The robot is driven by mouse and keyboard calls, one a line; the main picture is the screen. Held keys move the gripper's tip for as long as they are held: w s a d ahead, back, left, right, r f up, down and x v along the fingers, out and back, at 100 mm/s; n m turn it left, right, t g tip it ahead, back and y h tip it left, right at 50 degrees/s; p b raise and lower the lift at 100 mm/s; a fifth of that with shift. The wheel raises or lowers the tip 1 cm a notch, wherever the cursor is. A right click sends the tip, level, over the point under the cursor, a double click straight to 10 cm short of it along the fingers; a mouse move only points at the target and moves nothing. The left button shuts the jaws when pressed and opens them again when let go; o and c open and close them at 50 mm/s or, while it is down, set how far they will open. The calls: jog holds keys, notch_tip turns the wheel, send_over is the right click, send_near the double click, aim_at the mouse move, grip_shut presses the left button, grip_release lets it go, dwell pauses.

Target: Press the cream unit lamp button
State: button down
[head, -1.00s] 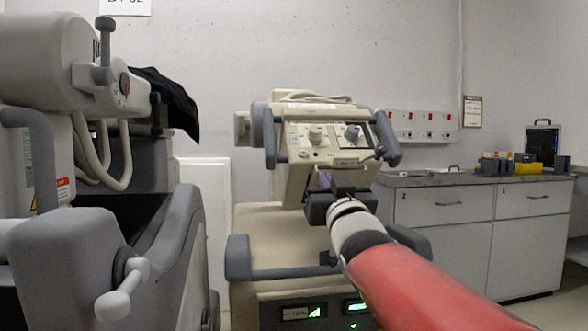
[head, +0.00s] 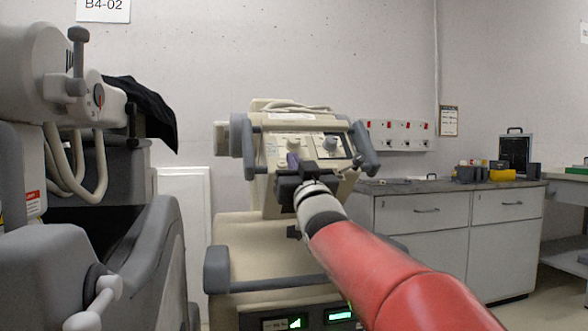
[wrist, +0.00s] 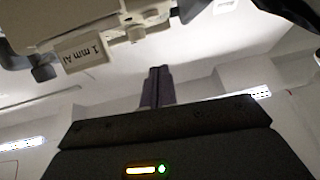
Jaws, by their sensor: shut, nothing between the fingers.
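The cream unit (head: 300,205) stands in the middle of the head view, with a tilted head box carrying a control panel (head: 312,146) with knobs, framed by grey handles. My gripper (head: 293,160) is shut and empty, its purple fingertips in front of the panel's lower left part. In the wrist view the shut fingers (wrist: 155,88) point towards the underside of the cream box, apart from it in the picture. A "1 mm Al" label (wrist: 82,52) and a small round cream knob (wrist: 135,34) show there. I cannot make out which control is the lamp button; my wrist hides part of the panel.
A grey and white unit (head: 95,200) with a dark cloth (head: 150,105) stands close on the left. A cabinet (head: 425,235) with boxes on top is at the right. A grey handle bar (head: 265,285) crosses the cream unit's front.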

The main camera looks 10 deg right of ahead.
aim_at(286, 165)
jog(key=w, duration=0.4)
jog(key=w+p, duration=0.1)
jog(key=w, duration=0.1)
jog(key=shift+w+a+f, duration=0.25)
jog(key=shift+w+f, duration=0.05)
jog(key=shift+f, duration=0.05)
